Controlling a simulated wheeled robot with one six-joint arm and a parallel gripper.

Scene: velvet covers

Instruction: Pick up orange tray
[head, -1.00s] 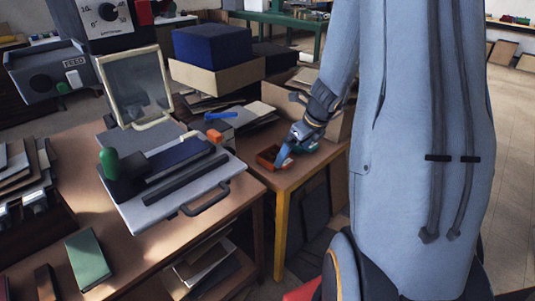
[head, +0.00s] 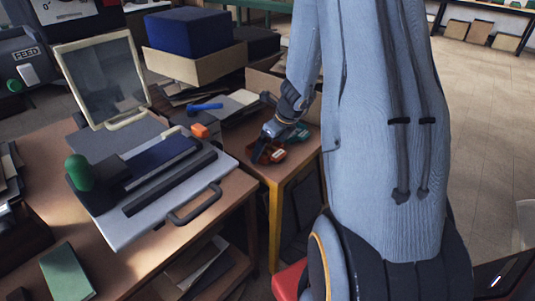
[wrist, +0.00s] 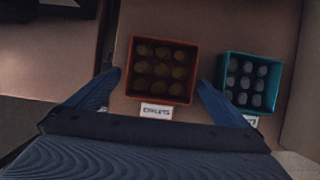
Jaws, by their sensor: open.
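The orange tray (wrist: 162,98) is a small square box holding several round brownish pieces, with a white label (wrist: 156,112) at its near side in the wrist view. In the head view the orange tray (head: 252,152) sits on the small table with yellow legs, partly hidden by my gripper. My gripper (wrist: 160,82) is open, with one blue finger at each side of the tray's near part. No grip on the tray shows. In the head view my gripper (head: 260,156) points down at the tray.
A teal tray (wrist: 276,88) with several grey pieces stands close to the right of the orange tray. A cardboard box wall (head: 262,84) rises behind. The press table (head: 232,192) with a black handle (head: 196,206) is at left.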

